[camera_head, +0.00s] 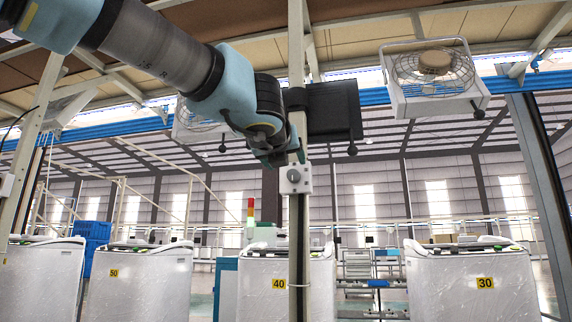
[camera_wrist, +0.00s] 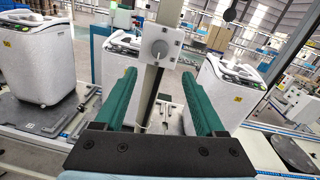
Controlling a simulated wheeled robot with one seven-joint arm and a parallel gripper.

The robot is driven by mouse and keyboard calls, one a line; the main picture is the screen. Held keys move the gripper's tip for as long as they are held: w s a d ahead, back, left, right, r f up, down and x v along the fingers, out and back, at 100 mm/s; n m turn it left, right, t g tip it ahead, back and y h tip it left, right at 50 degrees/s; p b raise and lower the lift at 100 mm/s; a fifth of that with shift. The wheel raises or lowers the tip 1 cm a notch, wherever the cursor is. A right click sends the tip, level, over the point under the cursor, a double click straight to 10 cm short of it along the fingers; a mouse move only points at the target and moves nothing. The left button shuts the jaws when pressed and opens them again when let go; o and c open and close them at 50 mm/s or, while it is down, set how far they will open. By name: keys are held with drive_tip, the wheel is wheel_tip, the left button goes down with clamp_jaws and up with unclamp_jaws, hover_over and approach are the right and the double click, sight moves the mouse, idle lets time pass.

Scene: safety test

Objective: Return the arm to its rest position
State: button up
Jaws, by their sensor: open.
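My arm (camera_head: 165,50) reaches in from the upper left in the head view. My gripper (camera_head: 278,158) is at its end, pointing down, just above a small white switch box with a grey knob (camera_head: 294,180) on a post. In the wrist view my gripper (camera_wrist: 158,76) has its two green fingers apart with nothing held between them. The switch box (camera_wrist: 160,46) shows beyond and between the fingertips, and its post runs down between the fingers in the picture. I cannot tell the exact gap between fingertips and box.
The upright post (camera_head: 297,235) stands close to my gripper. A dark monitor-like panel (camera_head: 333,110) is right beside it. A fan (camera_head: 433,75) hangs at upper right. White washing machines (camera_head: 470,285) stand in a row below, one also at left in the wrist view (camera_wrist: 40,65).

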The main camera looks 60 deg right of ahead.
idle(0.4)
drive_tip(key=w+a+f+n+t+y, duration=0.25)
drive_tip(key=w+f+n, duration=0.25)
drive_tip(key=w+f, duration=0.4)
drive_tip(key=w+a+f+n+y, duration=0.9)
drive_tip(key=w+a+f+n, duration=0.6)
drive_tip(key=w+a+f, duration=0.55)
drive_tip(key=w+a+f+n+g+y, duration=0.35)
drive_tip(key=a+f+n, duration=0.85)
drive_tip(key=a+f, duration=0.5)
drive_tip(key=s+a+f+n+g, duration=0.1)
drive_tip(key=s+a+f+n, duration=0.2)
drive_tip(key=a+n, duration=0.2)
drive_tip(key=s+a+f+n+g+y, duration=0.1)
drive_tip(key=s+a+f+n, duration=0.2)
drive_tip(key=a, duration=0.4)
drive_tip(key=s+a+f+n+g, duration=0.2)
drive_tip(key=s+a+f+n, duration=0.1)
drive_tip(key=a+n, duration=0.3)
drive_tip(key=shift+s+f+n, duration=0.25)
drive_tip(key=shift+s+n, duration=0.05)
drive_tip(key=shift+s, duration=0.55)
drive_tip(key=shift+s+f, duration=0.1)
drive_tip(key=shift+c, duration=0.3)
